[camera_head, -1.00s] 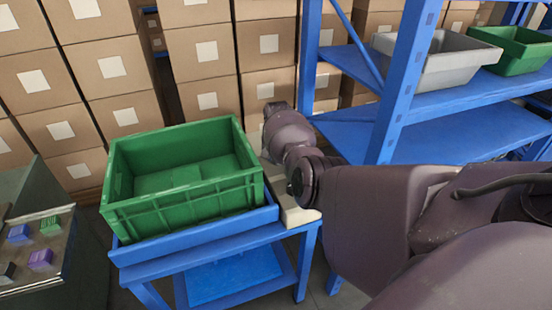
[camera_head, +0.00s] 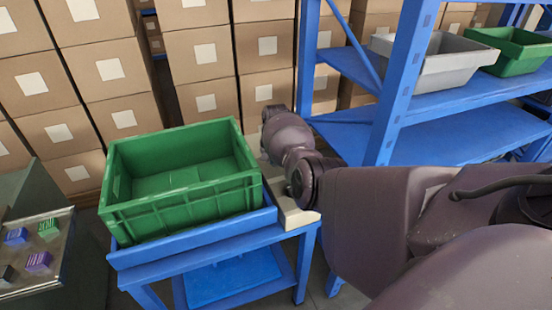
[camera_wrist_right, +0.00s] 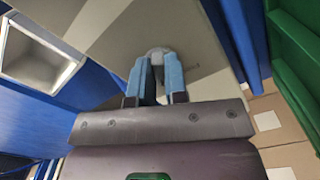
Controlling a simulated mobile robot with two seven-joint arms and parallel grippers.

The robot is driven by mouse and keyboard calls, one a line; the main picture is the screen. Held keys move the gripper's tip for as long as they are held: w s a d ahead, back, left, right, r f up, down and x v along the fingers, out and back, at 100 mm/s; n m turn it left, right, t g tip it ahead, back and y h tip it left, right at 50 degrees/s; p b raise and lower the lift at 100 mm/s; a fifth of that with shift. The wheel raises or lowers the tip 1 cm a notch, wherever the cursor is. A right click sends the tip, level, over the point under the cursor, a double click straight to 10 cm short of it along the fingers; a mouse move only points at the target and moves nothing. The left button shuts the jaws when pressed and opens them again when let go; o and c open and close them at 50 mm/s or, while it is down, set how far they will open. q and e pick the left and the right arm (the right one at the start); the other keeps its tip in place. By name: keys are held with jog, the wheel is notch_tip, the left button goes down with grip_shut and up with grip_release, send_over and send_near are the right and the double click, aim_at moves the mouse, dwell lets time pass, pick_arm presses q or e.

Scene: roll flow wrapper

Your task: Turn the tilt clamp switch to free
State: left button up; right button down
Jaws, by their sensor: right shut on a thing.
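In the right wrist view, my right gripper (camera_wrist_right: 156,68) is shut on a small grey knob (camera_wrist_right: 157,53), which appears to be the tilt clamp switch. The knob stands on a beige panel (camera_wrist_right: 110,62), with the blue finger pads on either side of it. Its lower part is hidden by the fingers, and no position can be read from it. In the head view, my right arm reaches in from the right to the beige panel (camera_head: 297,219), but the gripper and the knob are hidden. My left gripper is not in view.
A green crate (camera_head: 185,210) sits on a tilted blue stand (camera_head: 200,240) left of my right arm, and shows close by in the right wrist view (camera_wrist_right: 292,75). A blue shelf (camera_head: 455,135) with a grey bin (camera_head: 430,62) stands right. Stacked cartons (camera_head: 110,70) fill the back.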

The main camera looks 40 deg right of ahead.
jog(key=shift+n, duration=0.9)
jog(key=shift+d+n+p, duration=0.1)
jog(key=shift+n+p, duration=0.35)
jog(key=shift+n, duration=0.35)
jog(key=n, duration=0.2)
jog(key=shift+n, duration=0.4)
jog(key=n, duration=0.5)
jog(key=shift+p, duration=0.35)
jog(key=shift+n, duration=0.3)
jog(key=c, duration=1.1)
grip_release()
jog(key=shift+c, duration=0.2)
